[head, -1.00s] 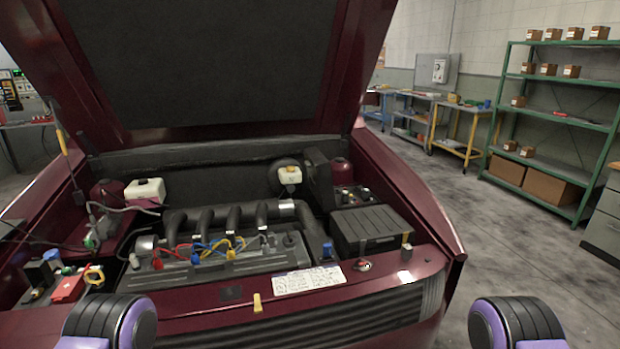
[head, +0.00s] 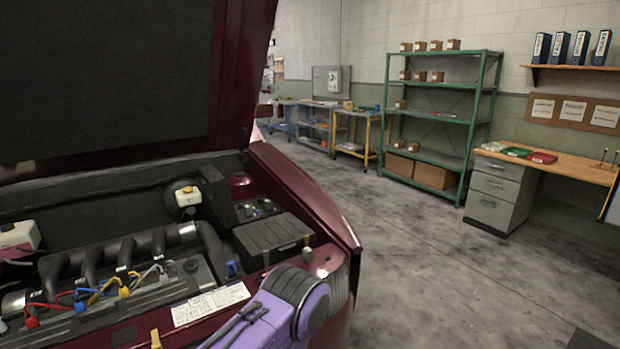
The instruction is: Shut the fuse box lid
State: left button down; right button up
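The fuse box (head: 258,208) appears to be the small black box with coloured bits inside, at the back right of the engine bay. Its lid (head: 213,186) appears to be the dark panel standing upright on the box's left side, so the box looks open. A purple and black link of one of my arms shows at the bottom middle, in front of the car's front edge. No fingertips of either gripper can be seen, and neither gripper touches the lid.
A ribbed black box (head: 275,238) sits just in front of the fuse box. The raised hood (head: 110,80) overhangs the bay. The engine (head: 130,285) with coloured wires lies left. Open floor (head: 430,280) lies right, before green shelving (head: 440,120) and a workbench (head: 560,170).

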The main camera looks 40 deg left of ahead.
aim_at(214, 183)
jog(key=z, duration=0.75)
jog(key=k, duration=1.2)
jog(key=u, duration=1.4)
jog(key=i, duration=0.35)
